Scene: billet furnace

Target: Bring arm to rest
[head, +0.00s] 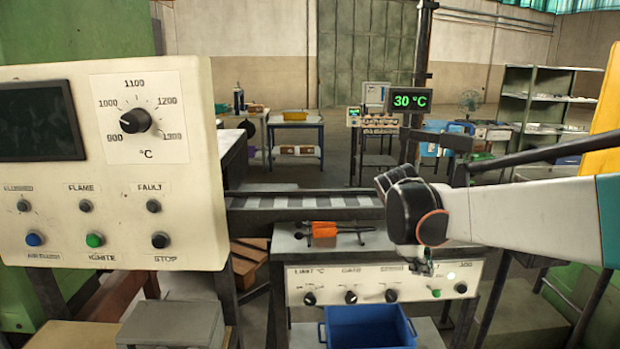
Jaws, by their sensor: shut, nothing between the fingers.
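My gripper (432,262) is at the right of the head view, at the end of my white arm coming in from the right edge. It points down in front of the lower control panel (330,273), near its upper right part, and hides part of the panel's labels. Its fingers look small and shut, with nothing held. I cannot tell whether the fingertips touch the panel.
A large cream panel (195,215) with a dial stands close at left. A blue bin (368,328) sits below. A roller conveyor (255,202) runs behind. A green 30 °C display (409,101) hangs beyond.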

